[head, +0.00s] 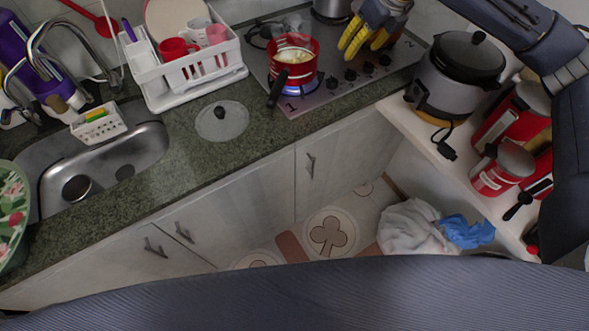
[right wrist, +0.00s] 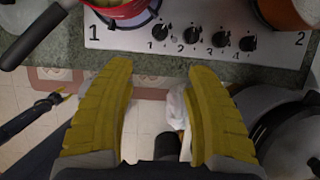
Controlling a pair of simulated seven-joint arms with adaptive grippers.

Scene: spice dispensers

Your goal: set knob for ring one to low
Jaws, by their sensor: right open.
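The steel stove (head: 316,97) has a row of several black knobs along its front edge, between printed labels 1 and 2. The leftmost knob, closest to label 1, shows in the head view (head: 321,87) and the right wrist view (right wrist: 160,32). A red pot (head: 293,62) with pale contents stands on the ring by label 1, with a blue flame (head: 296,89) under it. My right gripper (head: 364,42), with yellow fingers, is open and empty above the stove. In the right wrist view its fingertips (right wrist: 162,66) are apart, below the knob row, touching no knob.
The pot's dark handle (head: 277,88) sticks out over the counter's front. A glass lid (head: 222,121) lies on the counter, near a white dish rack (head: 190,80). A cooker (head: 455,75) stands on the shelf right of the stove. Another orange-red pot (right wrist: 288,14) is near label 2.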

